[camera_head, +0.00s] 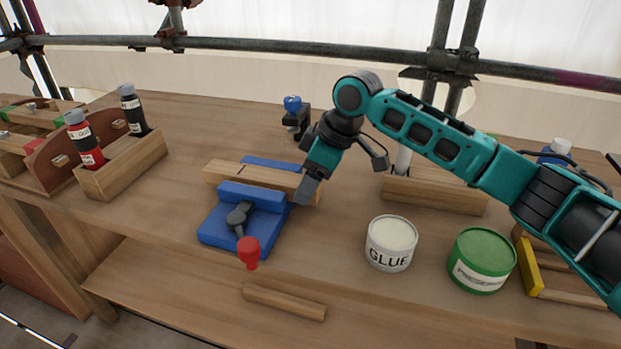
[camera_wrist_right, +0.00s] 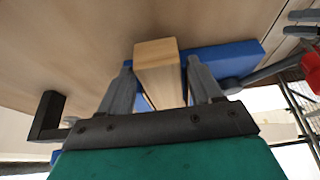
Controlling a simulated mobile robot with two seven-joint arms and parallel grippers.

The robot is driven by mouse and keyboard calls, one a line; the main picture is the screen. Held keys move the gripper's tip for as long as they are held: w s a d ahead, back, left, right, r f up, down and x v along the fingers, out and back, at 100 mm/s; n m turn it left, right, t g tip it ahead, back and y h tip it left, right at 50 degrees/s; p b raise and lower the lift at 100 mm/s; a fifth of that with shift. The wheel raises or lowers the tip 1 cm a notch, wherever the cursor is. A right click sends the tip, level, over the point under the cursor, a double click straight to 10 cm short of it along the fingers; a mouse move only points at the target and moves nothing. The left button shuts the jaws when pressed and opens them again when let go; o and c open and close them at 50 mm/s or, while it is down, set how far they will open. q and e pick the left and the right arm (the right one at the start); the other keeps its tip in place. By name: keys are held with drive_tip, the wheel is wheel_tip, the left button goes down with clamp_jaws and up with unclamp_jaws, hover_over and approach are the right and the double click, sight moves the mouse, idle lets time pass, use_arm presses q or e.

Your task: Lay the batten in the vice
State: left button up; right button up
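The batten (camera_head: 230,176) is a pale wooden bar lying lengthwise between the front and back jaws of the blue vice (camera_head: 213,230). Its left end sticks out past the jaws. I cannot tell whether it rests on the vice bed. The vice has a dark screw and a red-ended handle (camera_head: 249,253) at the front. My right gripper (camera_head: 307,190) is at the batten's right end. In the right wrist view, the fingers of the gripper (camera_wrist_right: 160,80) stand close on either side of the batten (camera_wrist_right: 158,62) and appear closed on it. My left gripper is not in view.
A glue tin (camera_head: 391,243) and a green tin (camera_head: 481,261) stand right of the vice. A wooden box (camera_head: 125,165) with bottles stands left. A small blue-topped tool (camera_head: 293,106) is behind. Another wooden strip (camera_head: 284,301) lies in front, lower down. Bench between box and vice is clear.

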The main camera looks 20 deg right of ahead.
drive_tip(key=shift+o, duration=1)
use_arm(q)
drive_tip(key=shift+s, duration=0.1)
use_arm(e)
drive_tip(key=shift+r, duration=0.1)
drive_tip(key=shift+r, duration=0.15)
use_arm(q)
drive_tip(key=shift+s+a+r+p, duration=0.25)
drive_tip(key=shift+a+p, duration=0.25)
drive_tip(key=shift+p, duration=0.6)
use_arm(e)
drive_tip(key=v, duration=1.1)
drive_tip(key=shift+d+r, duration=0.2)
drive_tip(key=shift+r, duration=0.1)
drive_tip(key=shift+s, duration=0.15)
